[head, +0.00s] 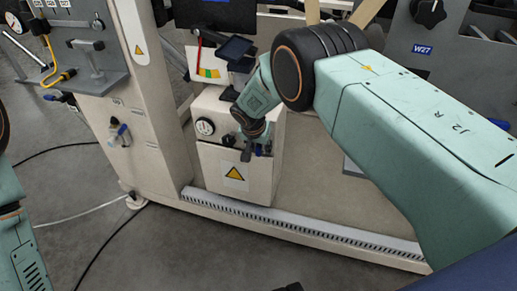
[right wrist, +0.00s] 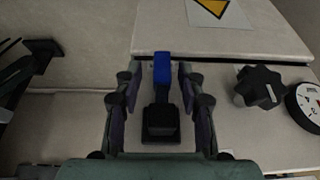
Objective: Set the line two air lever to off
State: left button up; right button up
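A blue-handled lever (right wrist: 161,72) on a black base (right wrist: 161,122) stands out from a beige cabinet in the right wrist view. Its handle points toward the warning-triangle label. My right gripper (right wrist: 157,76) is open, with one finger on each side of the blue handle and a gap showing on both sides. In the head view my right gripper (head: 256,146) is at the cabinet's upper front edge and mostly hides the lever. My left gripper is out of view; only parts of my left arm show at the left edge.
Beside the lever are a black star knob (right wrist: 259,87) and a round gauge (head: 205,127). The cabinet front (head: 214,172) bears a yellow warning triangle (head: 235,173). Another blue-handled valve (head: 122,132) is on the machine post. A tilted dark screen (head: 235,48) stands above the cabinet.

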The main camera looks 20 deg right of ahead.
jog(key=shift+w, duration=0.1)
jog(key=shift+c, duration=0.2)
grip_shut()
dwell(0.5)
